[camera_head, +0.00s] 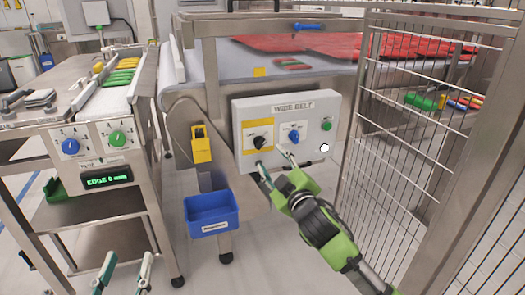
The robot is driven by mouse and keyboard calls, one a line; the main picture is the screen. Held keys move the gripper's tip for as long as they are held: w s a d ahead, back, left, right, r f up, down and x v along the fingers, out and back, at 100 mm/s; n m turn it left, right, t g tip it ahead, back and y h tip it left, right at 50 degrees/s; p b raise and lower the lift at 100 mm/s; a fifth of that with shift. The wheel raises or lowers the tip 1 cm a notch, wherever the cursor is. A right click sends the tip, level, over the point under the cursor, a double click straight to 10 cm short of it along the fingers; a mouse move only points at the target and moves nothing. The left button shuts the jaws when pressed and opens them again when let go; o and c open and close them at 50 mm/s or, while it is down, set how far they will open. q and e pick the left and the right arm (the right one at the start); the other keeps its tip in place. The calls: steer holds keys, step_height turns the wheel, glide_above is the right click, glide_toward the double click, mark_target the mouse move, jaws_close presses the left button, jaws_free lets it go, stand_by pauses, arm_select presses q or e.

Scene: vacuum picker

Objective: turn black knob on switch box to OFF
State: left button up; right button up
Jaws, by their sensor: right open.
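The grey switch box (308,104) is mounted on the front of the conveyor machine. Its black knob (259,142) sits on a yellow plate at the left of the box, and its exact pointer position is too small to read. A blue knob (293,138) is to its right. My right gripper (270,157) is open, with its fingertips just below and in front of the box, below the two knobs. I cannot tell whether it touches the box. My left gripper (127,259) is open and empty at the bottom left, far from the box.
A green button (326,126) and a white button (324,148) are on the box's right side. A yellow holder (201,145) and blue bin (210,212) hang left of it. A wire fence (430,140) stands right. Another machine with knobs (92,150) stands left.

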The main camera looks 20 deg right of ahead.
mark_target(262, 146)
steer(key=w+b, duration=0.2)
steer(key=w, duration=0.6)
steer(key=shift+a, duration=0.15)
arm_select(q)
steer(key=s+r+t+h, duration=0.2)
steer(key=s+r+t, duration=0.2)
steer(key=r, duration=0.6)
steer(key=shift+d+r+t, duration=0.15)
steer(key=shift+r+t, duration=0.1)
steer(key=shift+t, duration=0.75)
arm_select(e)
steer(key=shift+w, duration=0.4)
steer(key=c, duration=1.1)
